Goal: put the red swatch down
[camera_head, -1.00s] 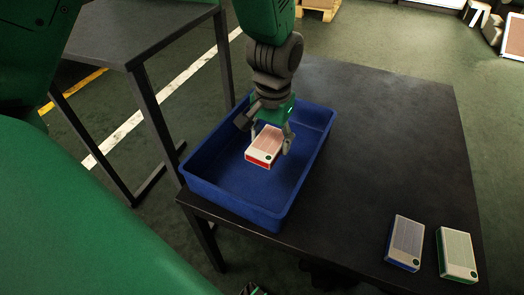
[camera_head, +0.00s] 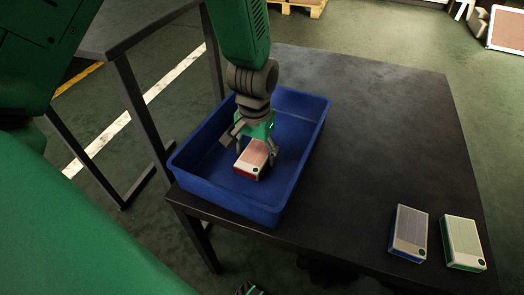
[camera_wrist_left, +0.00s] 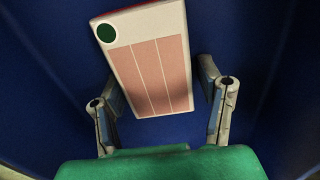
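The red swatch (camera_head: 251,159), a pale box with red sides and a dark round dot, is inside the blue bin (camera_head: 218,202), low between my left gripper's fingers. My left gripper (camera_head: 256,154) points down into the bin and appears shut on the swatch. In the left wrist view the swatch (camera_wrist_left: 152,62) lies tilted between the two fingers (camera_wrist_left: 160,80), its dotted end away from the palm. The contact at the fingertips is hard to see, and so is whether the swatch touches the bin floor.
A blue swatch (camera_head: 409,231) and a green swatch (camera_head: 463,241) lie at the front right of the dark table (camera_head: 365,150). The table right of the bin is clear. Another dark table (camera_head: 143,25) stands at the back left.

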